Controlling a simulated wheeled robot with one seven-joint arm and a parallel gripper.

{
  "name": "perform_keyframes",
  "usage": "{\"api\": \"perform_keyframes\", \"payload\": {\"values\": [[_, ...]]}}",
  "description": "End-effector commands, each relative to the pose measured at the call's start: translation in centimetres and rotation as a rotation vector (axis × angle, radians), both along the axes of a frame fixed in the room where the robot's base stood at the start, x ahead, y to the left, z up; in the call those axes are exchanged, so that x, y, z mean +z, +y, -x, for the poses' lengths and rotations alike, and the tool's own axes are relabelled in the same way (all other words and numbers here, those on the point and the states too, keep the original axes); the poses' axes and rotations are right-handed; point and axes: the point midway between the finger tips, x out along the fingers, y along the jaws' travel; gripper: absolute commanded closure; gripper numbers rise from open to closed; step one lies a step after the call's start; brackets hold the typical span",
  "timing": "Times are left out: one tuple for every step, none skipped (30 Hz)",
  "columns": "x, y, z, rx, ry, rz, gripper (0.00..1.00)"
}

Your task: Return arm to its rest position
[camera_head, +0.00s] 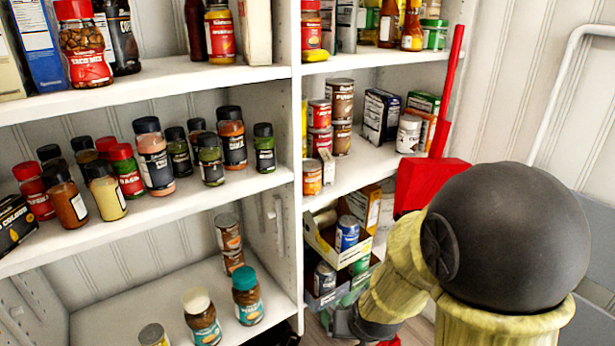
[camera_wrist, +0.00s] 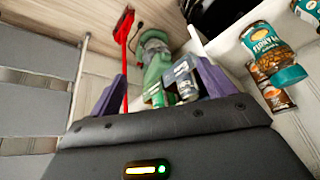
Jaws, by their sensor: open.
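My arm, with a large black joint and pale yellow links, fills the lower right of the head view and reaches down in front of the right-hand shelves. My gripper (camera_wrist: 160,72) shows in the wrist view as two purple fingers spread apart above a dark palm. It is open, and nothing is visibly clamped between the fingers. Green and silvery items (camera_wrist: 160,75) show in the gap, seemingly beyond the fingers; how far away they are I cannot tell. In the head view the gripper end is mostly hidden low behind the arm.
A red long-handled object (camera_head: 425,180) stands close behind the arm. Cartons with cans (camera_head: 325,243) sit beside the forearm.

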Motion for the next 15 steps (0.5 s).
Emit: {"api": "perform_keyframes", "payload": {"values": [[0.8,-0.9,0.7,0.000,0.024,0.004,0.18],[1.1,-1.4,1.2,0.007,0.042,0.009,0.18],[1.4,-1.9,1.9,0.013,0.067,0.014,0.18],[1.7,-2.3,2.4,0.017,0.083,0.018,0.18],[2.0,-2.6,2.8,0.022,0.098,0.023,0.18],[2.3,-3.1,3.4,0.028,0.117,0.029,0.18],[2.6,-3.4,3.9,0.032,0.132,0.034,0.18],[2.8,-3.8,4.3,0.035,0.145,0.038,0.18],[3.1,-4.2,4.9,0.040,0.163,0.045,0.18],[3.4,-4.5,5.3,0.043,0.176,0.049,0.18],[3.6,-4.8,5.8,0.046,0.189,0.054,0.18],[3.9,-5.2,6.4,0.050,0.205,0.061,0.18],[4.2,-5.6,6.8,0.052,0.218,0.066,0.18],[5.1,-5.4,6.7,0.056,0.218,0.065,0.18],[5.7,-5.3,6.7,0.057,0.219,0.065,0.18]]}}
